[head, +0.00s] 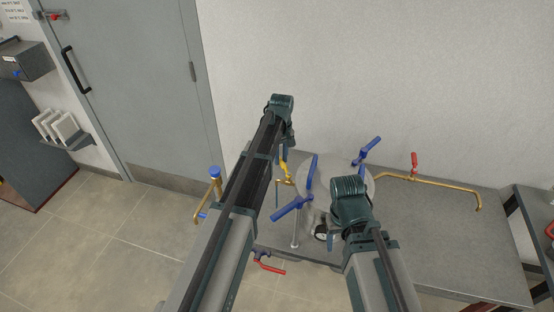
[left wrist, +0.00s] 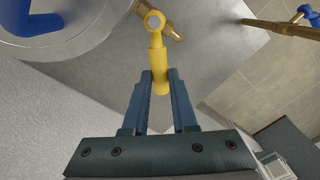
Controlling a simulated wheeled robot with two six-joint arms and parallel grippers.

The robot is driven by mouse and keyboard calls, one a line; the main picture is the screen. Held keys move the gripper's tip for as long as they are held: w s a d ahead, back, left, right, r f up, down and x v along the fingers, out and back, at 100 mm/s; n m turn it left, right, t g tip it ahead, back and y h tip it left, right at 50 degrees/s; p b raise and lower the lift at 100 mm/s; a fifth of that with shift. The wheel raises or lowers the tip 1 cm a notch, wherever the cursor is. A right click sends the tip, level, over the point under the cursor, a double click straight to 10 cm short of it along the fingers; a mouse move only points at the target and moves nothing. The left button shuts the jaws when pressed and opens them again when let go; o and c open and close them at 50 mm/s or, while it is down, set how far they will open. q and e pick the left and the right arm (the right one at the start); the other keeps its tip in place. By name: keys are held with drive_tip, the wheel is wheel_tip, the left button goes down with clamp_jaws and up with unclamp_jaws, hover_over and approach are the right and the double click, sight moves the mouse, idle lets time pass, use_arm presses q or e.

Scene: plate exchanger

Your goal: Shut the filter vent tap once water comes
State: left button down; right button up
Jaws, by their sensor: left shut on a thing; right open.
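The vent tap has a yellow lever (head: 284,168) on a small brass pipe (head: 286,181) at the left side of the grey filter vessel (head: 334,171). In the left wrist view the yellow lever (left wrist: 158,62) stands at an angle to the brass pipe (left wrist: 172,31). My left gripper (head: 287,150) is shut on the lever's end; its fingers also show in the left wrist view (left wrist: 160,84). A thin bluish vertical streak (head: 277,194) hangs below the brass outlet; I cannot tell surely whether it is water. My right gripper (head: 333,240) is open in front of the vessel.
Blue handles (head: 313,175) stand around the vessel lid. A brass pipe with a red tap (head: 414,160) runs over the bench (head: 445,235) at right. A blue-capped brass pipe (head: 215,180) stands left of my left arm. A red lever (head: 270,267) sits low in front.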

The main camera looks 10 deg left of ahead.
use_arm(q)
drive_tip(key=shift+w+d+m, duration=0.25)
drive_tip(key=shift+d+m, duration=0.45)
drive_tip(key=shift+m, duration=0.75)
drive_tip(key=shift+w+d+m, duration=0.25)
drive_tip(key=shift+d+m, duration=0.5)
drive_tip(key=shift+m, duration=0.65)
drive_tip(key=shift+w+d+m, duration=0.25)
drive_tip(key=shift+d+m, duration=0.45)
drive_tip(key=shift+m, duration=0.75)
drive_tip(key=c, duration=0.7)
unclamp_jaws()
drive_tip(key=shift+r, duration=0.15)
wheel_tip(320, 180, up, 14)
drive_tip(key=p, duration=1.3)
drive_tip(key=shift+f+p, duration=0.25)
drive_tip(key=shift+p, duration=0.15)
